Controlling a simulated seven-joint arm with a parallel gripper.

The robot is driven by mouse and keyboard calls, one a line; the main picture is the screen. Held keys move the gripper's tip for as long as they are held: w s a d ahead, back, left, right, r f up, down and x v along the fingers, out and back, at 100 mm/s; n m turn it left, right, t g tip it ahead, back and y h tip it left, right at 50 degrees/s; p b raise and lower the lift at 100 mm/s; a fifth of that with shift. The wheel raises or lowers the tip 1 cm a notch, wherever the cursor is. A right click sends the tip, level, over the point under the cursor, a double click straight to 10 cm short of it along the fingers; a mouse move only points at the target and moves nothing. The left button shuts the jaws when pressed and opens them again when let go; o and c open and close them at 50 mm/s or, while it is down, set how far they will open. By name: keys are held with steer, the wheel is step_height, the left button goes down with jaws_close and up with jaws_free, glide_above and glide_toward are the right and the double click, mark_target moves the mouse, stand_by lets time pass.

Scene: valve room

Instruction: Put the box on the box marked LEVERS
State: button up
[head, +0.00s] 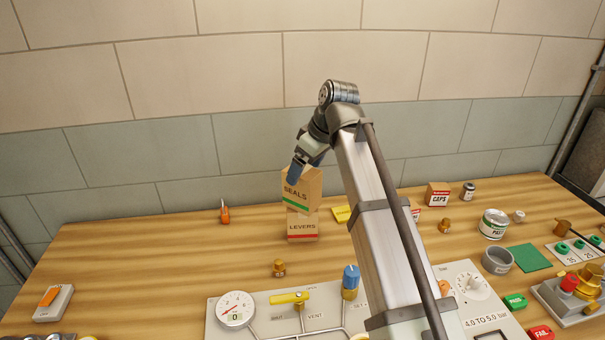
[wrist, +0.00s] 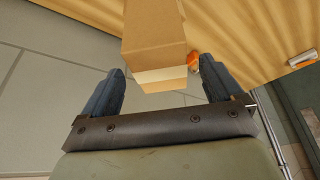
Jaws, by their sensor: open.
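The cardboard box marked SEALS (head: 302,190), with a green stripe, stands on top of the box marked LEVERS (head: 303,227), which has a red stripe. The SEALS box looks slightly turned or tilted against the lower one; I cannot tell whether it sits flat. My gripper (head: 299,170) is just above and at the top of the SEALS box. In the wrist view my gripper (wrist: 162,75) is open, with a blue-grey finger on each side of a cardboard box (wrist: 156,35) and a visible gap to each. The box's lettering is hidden there.
An orange-tipped item (head: 225,213) stands to the left and a brass fitting (head: 279,268) in front. A yellow block (head: 342,214) lies close on the right. A panel with a gauge (head: 235,309) fills the front. The wall is behind; the left table is mostly clear.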

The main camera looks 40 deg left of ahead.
steer(key=v, duration=0.9)
